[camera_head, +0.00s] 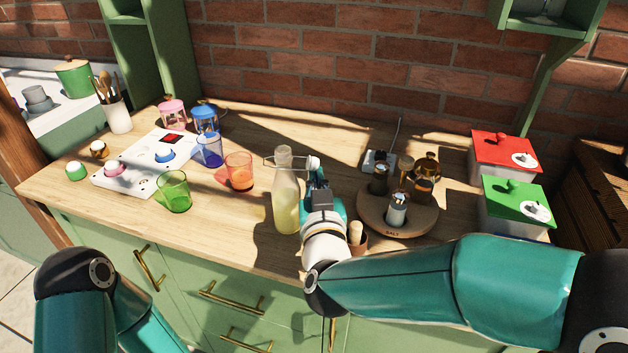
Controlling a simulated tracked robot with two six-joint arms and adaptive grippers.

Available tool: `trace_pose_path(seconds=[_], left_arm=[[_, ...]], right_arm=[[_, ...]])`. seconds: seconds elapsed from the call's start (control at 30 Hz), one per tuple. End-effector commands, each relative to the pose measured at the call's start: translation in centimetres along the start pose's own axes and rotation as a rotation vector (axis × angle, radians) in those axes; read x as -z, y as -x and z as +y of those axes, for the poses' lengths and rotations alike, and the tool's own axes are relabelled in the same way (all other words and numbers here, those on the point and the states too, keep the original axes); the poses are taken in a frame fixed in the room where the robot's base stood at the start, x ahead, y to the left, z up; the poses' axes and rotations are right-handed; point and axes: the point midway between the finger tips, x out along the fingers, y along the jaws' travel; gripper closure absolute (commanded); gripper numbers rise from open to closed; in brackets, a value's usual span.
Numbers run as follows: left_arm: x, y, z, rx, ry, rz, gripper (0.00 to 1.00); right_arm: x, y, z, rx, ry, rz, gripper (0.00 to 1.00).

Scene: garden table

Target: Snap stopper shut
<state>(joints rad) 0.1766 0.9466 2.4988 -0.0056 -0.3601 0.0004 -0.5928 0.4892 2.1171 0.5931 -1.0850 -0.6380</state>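A clear glass bottle (286,208) with pale yellow liquid stands upright near the front middle of the table. Its white swing stopper (314,162) is off to the right of the mouth, with the wire bail around the neck. My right gripper (317,176) is just right of the bottle neck, with its fingers up at the stopper. Whether the fingers touch or hold the stopper cannot be told, as they are small and dark. Of my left arm only links show at the lower left; its gripper is not in view.
Right of the bottle is a round wooden stand (412,224) with shakers and jars. A small wooden pot (357,238) stands close to my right wrist. Left are an orange glass (239,172), a green glass (174,191) and a white button panel (132,178). Red-lidded (505,149) and green-lidded (516,202) boxes stand far right.

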Motion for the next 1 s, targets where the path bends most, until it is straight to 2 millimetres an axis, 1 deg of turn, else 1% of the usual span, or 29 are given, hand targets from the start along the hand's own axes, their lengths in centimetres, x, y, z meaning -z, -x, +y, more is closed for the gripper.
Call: trace_pose_path(seconds=[0.13,0.63,1.0], left_arm=[[0.0,0.3,0.1,0.0,0.0,0.0,0.18],[0.0,0.4,0.1,0.0,0.0,0.0,0.18],[0.0,0.9,0.3,0.0,0.0,0.0,0.18]], right_arm=[[0.6,0.0,0.3,-0.001,0.0,0.001,1.0],[0.8,0.0,0.5,-0.001,0.0,0.0,1.0],[1.8,0.0,0.9,-0.001,-0.001,0.0,1.0]])
